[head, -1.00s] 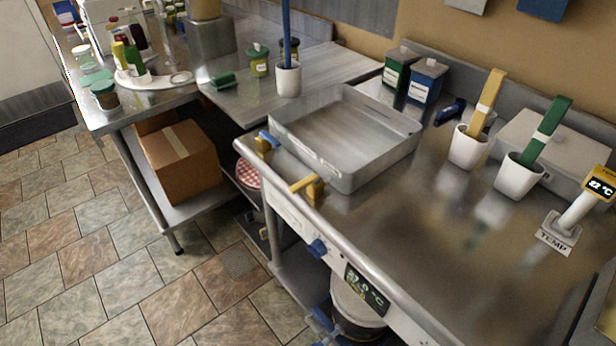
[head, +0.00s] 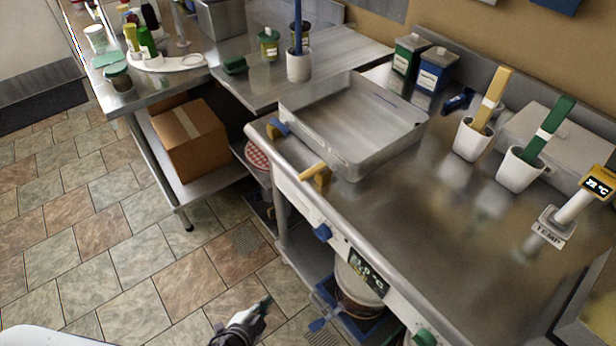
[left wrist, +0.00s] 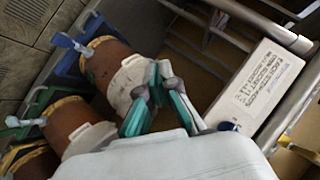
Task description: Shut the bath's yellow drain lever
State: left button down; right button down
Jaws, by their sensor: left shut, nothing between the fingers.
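The bath (head: 350,130) is a shallow steel basin on the counter. A yellow lever (head: 317,176) sits at its front right, by the counter's front edge, with its handle pointing left. A similar blue lever (head: 278,127) sits at the bath's left corner. My left gripper (head: 264,303) is low at the bottom of the head view, below and in front of the counter, well apart from the yellow lever. In the left wrist view its teal fingers (left wrist: 160,73) are together and empty. My right gripper is not in view.
Brown buckets with taps (left wrist: 110,62) stand below the counter, close to my left gripper. The counter's front carries a blue knob (head: 322,232), a display (head: 367,272) and a green knob (head: 425,337). A cardboard box (head: 188,137) is on the low shelf. The tiled floor is open.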

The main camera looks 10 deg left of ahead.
aim_at(313, 173)
pick_arm(q)
jog(key=w+d+r+m+t+h+p, duration=0.1)
jog(key=r+m, duration=0.4)
jog(key=r, duration=1)
jog(key=w+d+r+m+t+h+p, duration=0.2)
jog(key=d+r+m+h, duration=0.3)
jog(key=r, duration=1.1)
jog(key=shift+w+d+r+m+t, duration=0.15)
jog(key=shift+w+d+m+t, duration=0.5)
jog(key=shift+w+m, duration=0.2)
jog(key=shift+w, duration=0.15)
jog(key=w+p, duration=0.1)
jog(key=w, duration=0.2)
jog(key=w+d, duration=0.1)
jog(key=w, duration=0.3)
jog(key=w+d+p, duration=0.1)
jog(key=w, duration=0.3)
jog(key=shift+w+d+p, duration=0.15)
jog(key=shift+p, duration=0.15)
